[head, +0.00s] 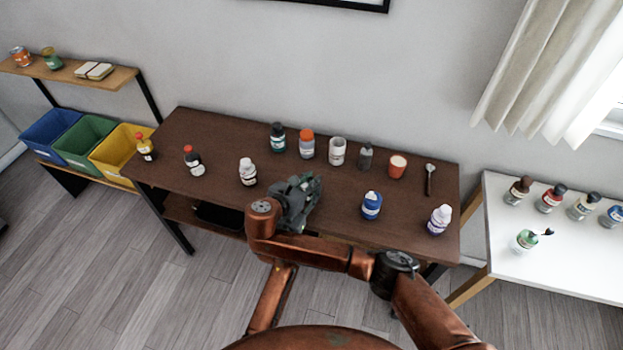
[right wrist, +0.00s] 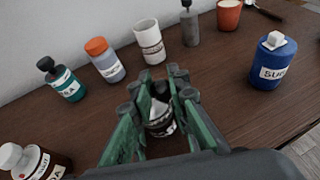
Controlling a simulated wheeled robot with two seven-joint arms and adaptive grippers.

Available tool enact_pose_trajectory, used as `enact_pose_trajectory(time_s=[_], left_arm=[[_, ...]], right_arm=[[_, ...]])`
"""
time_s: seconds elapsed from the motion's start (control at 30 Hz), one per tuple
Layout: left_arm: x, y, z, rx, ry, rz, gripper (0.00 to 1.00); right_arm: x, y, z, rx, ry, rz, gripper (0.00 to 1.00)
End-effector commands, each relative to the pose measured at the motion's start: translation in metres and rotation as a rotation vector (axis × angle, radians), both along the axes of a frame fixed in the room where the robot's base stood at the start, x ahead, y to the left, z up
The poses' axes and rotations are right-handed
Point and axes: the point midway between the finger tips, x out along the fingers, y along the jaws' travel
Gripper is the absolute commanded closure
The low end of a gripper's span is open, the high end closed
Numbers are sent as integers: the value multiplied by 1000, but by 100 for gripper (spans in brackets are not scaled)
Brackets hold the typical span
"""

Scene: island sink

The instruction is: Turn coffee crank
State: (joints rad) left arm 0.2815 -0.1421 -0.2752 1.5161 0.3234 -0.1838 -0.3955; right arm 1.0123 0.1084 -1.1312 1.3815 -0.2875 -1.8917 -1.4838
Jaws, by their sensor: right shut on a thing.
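My right gripper (head: 298,198) reaches over the front middle of the brown table. In the right wrist view its green fingers (right wrist: 155,110) are closed around a small jar with a dark top and a pale label (right wrist: 161,122). The fingers cover much of this jar, and in the head view the gripper hides it. I cannot make out a crank for certain. A grey bottle-like thing with a dark top (head: 365,157) stands at the back of the table, apart from the gripper; it also shows in the right wrist view (right wrist: 190,28). My left gripper is not in view.
Several bottles line the brown table (head: 225,140), including a blue one (head: 372,206) right of the gripper and a white one (head: 247,172) left of it. A red cup (head: 397,167) stands behind. A white table (head: 500,262) with jars is at right; bins (head: 118,146) are at left.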

Motion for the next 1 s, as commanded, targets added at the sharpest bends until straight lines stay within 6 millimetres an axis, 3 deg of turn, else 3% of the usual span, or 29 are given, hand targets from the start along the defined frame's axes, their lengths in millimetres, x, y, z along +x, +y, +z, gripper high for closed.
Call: enact_pose_trajectory(time_s=[0.07, 0.1, 0.37, 0.77, 1.0], left_arm=[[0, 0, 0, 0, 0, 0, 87], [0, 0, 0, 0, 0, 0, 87], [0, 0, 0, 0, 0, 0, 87], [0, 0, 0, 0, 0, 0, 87], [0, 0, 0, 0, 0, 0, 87]], right_arm=[[0, 0, 0, 0, 1, 2, 100], [0, 1, 0, 0, 1, 2, 84], [0, 0, 0, 0, 0, 3, 66], [-6, 5, 3, 2, 0, 6, 66], [-42, 29, 18, 6, 3, 7, 66]])
